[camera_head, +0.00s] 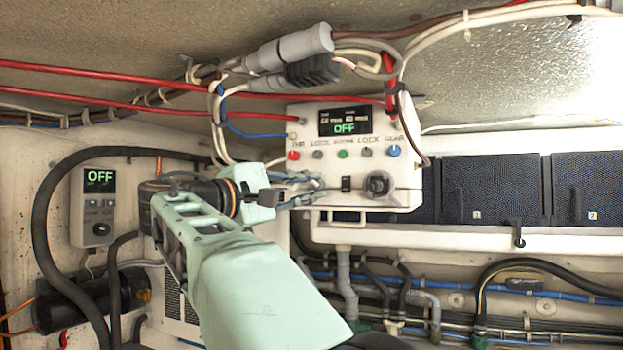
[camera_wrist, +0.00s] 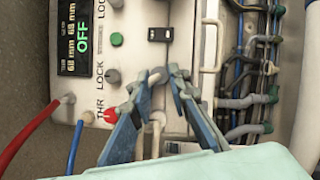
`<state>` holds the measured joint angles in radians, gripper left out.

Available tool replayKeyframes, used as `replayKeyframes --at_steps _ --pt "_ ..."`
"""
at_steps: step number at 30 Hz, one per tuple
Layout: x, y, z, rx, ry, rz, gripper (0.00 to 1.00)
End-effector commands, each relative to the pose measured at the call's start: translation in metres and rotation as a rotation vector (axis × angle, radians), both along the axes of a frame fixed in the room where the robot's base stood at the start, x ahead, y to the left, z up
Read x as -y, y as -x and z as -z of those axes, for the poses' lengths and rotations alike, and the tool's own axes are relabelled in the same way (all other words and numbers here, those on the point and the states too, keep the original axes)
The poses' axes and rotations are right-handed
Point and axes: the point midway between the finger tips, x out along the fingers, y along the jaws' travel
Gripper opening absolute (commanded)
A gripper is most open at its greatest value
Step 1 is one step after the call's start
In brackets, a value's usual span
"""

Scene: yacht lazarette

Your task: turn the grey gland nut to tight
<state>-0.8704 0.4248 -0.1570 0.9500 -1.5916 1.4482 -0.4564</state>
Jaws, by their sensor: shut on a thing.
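A white control box (camera_head: 300,160) hangs on the bulkhead, and its display (camera_head: 345,122) reads OFF in green. My gripper (camera_head: 318,190) reaches in from the left to the box's lower left part. In the wrist view my gripper (camera_wrist: 164,78) has its two blue-grey fingers closed around a small pale grey piece, which I take as the grey gland nut (camera_wrist: 155,76). The fingers hide most of it, and I cannot read its turn. A cream-coloured stub or cable (camera_wrist: 155,135) shows between the fingers behind the tips.
A red cable (camera_wrist: 35,132) and a blue cable (camera_wrist: 75,145) enter near the gripper. Pipes and cables run below. A second OFF unit (camera_head: 93,206) is at left.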

Motion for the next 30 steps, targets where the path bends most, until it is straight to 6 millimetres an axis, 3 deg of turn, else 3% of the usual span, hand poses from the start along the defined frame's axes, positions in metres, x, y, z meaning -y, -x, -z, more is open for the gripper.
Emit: replayKeyframes --at_steps 15,30 --pt "-0.0002 -0.0002 -0.0069 0.145 -0.395 0.000 0.00" --pt "0.0000 -0.0002 -0.0062 0.194 -0.530 -0.001 0.00"
